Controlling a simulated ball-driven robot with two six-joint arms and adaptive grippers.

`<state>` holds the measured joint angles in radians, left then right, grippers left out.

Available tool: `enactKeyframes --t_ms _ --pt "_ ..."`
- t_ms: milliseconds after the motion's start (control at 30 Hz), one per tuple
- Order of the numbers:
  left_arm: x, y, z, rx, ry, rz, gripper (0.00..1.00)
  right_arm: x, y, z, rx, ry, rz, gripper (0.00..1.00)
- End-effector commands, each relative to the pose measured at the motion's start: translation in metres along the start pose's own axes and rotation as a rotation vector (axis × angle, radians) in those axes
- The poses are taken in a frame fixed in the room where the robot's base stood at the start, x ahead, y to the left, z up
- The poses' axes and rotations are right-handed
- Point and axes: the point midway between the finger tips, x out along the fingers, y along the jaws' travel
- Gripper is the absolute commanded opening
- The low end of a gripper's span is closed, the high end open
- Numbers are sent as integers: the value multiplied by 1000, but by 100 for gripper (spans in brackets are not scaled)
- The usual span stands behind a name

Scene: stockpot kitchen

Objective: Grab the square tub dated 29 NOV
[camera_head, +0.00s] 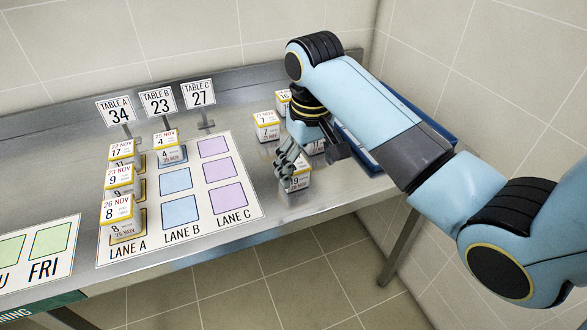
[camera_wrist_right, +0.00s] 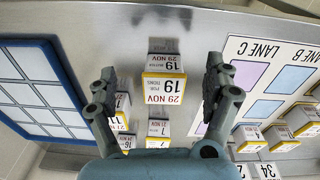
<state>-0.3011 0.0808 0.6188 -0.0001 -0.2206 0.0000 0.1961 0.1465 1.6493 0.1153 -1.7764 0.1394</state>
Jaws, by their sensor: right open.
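The square tub dated 29 NOV (camera_wrist_right: 166,88) is white with a yellow band and the number 19. In the right wrist view it stands in the gap between the two open fingers of my right gripper (camera_wrist_right: 160,78), with space on both sides. In the head view the same tub (camera_head: 297,181) stands near the table's front edge, partly hidden behind the fingers of my right gripper (camera_head: 300,165). I cannot tell how far the fingers reach down around it. My left gripper is not in view.
Other dated tubs (camera_head: 266,126) stand behind it, close to my right arm. A blue-edged tray (camera_wrist_right: 35,90) lies beside them. A lane mat (camera_head: 252,207) carries stacked tubs (camera_head: 119,179) in Lane A, with table signs (camera_head: 198,93) behind. Lane C is empty.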

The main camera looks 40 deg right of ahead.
Motion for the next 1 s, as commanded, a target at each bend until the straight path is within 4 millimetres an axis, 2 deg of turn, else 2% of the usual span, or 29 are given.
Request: enactKeyframes --t_ms 33,100,200,300,533,767,1000 --pt "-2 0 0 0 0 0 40 -10 0 -16 13 -9 -3 85" --pt "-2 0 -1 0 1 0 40 -21 0 -32 32 -29 -9 85" --pt "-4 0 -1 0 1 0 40 -34 0 -49 52 -56 -17 85" --pt "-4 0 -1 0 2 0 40 -35 -1 -56 62 -71 -21 85" --pt "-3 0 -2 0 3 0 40 2 -2 -53 65 -76 -22 85" --pt "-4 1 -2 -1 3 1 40 22 -2 -52 64 -74 -21 85" --pt "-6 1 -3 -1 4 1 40 59 -3 -48 63 -73 -21 85"
